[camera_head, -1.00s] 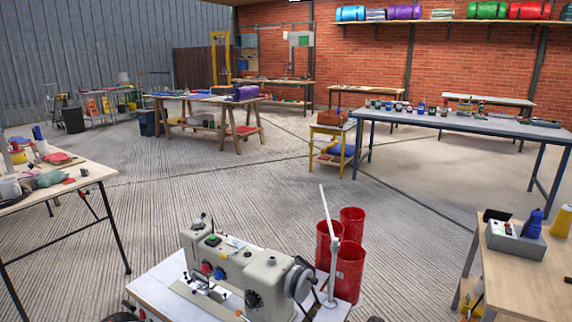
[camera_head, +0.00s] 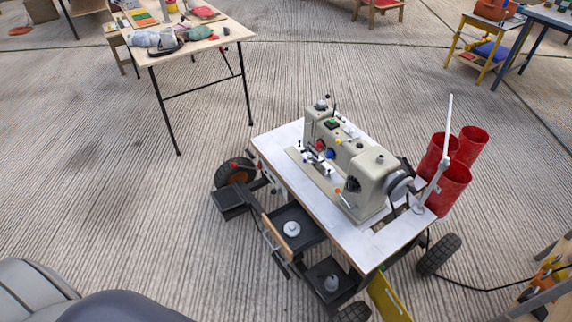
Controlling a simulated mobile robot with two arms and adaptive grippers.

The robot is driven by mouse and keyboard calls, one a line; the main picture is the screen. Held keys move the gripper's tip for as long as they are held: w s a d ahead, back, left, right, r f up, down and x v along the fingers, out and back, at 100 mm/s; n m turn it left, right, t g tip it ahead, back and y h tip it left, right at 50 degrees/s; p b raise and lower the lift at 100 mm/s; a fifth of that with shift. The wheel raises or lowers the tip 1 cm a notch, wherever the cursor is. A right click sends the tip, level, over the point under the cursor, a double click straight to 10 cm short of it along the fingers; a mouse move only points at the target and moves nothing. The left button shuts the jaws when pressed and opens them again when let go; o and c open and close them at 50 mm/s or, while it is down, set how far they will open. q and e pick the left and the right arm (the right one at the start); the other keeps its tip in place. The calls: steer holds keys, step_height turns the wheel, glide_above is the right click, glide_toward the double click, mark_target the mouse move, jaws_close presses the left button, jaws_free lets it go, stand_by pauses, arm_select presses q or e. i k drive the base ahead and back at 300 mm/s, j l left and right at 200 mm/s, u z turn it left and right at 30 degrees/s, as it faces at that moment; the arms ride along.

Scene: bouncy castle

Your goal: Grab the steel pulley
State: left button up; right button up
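No thing that I can clearly tell is the steel pulley shows. A small pale round piece (camera_head: 291,229) sits on a dark lower tray of the wheeled sewing table (camera_head: 383,243). A small grey stepped piece (camera_head: 331,284) sits on a second dark tray below it. Both are too small to name surely. A beige sewing machine (camera_head: 372,180) with a grey handwheel on its right end stands on the white tabletop. Neither of my grippers is in view.
Red bins (camera_head: 452,188) stand behind the sewing table's right end, partly hidden. A wooden table (camera_head: 205,42) with cloth and tools stands upper left. A yellow-framed stand (camera_head: 466,51) is at upper right. Ribbed floor (camera_head: 130,220) left of the sewing table is clear. A cable lies at right.

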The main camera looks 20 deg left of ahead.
mark_target(291, 229)
steer(key=u, duration=0.8)
steer(key=i+j+u, duration=0.2)
steer(key=i+u, duration=0.2)
steer(key=i, duration=0.15)
